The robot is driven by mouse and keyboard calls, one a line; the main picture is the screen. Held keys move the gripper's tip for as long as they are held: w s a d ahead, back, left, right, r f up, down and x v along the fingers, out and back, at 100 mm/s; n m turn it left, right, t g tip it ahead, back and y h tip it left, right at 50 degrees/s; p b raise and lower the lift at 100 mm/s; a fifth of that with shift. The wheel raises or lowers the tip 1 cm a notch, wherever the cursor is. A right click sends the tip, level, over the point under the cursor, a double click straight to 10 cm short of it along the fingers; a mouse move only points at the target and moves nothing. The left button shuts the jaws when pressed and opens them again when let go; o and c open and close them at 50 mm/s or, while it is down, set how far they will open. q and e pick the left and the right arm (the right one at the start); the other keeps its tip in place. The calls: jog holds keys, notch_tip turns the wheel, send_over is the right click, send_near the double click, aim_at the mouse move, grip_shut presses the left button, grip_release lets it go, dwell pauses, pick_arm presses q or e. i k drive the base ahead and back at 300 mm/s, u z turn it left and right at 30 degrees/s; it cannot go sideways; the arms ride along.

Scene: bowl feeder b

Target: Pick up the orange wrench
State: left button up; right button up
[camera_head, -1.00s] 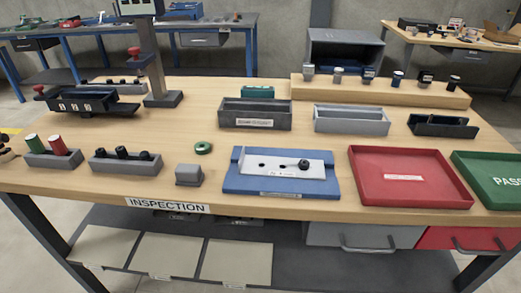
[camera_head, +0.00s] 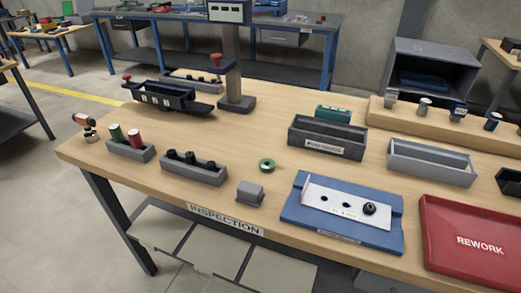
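I cannot make out an orange wrench for certain. A small orange and dark object (camera_head: 82,119) with a pale lower part stands at the left end of the inspection table (camera_head: 330,163); it is too small to tell what it is. Neither of my grippers is in view.
Near it are a grey holder (camera_head: 142,155) with green and red cylinders and a grey block (camera_head: 178,175) with black pieces. A blue fixture (camera_head: 295,213) and red REWORK tray (camera_head: 430,215) lie right. Another workbench (camera_head: 345,50) stands behind. Floor is clear at front left.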

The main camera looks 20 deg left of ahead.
aim_at(90, 136)
jog(key=u, duration=2.1)
jog(key=k, duration=0.95)
jog(key=u, duration=1.5)
jog(key=i, duration=1.25)
jog(key=z, duration=1.25)
jog(key=i, duration=0.65)
jog(key=z, duration=0.7)
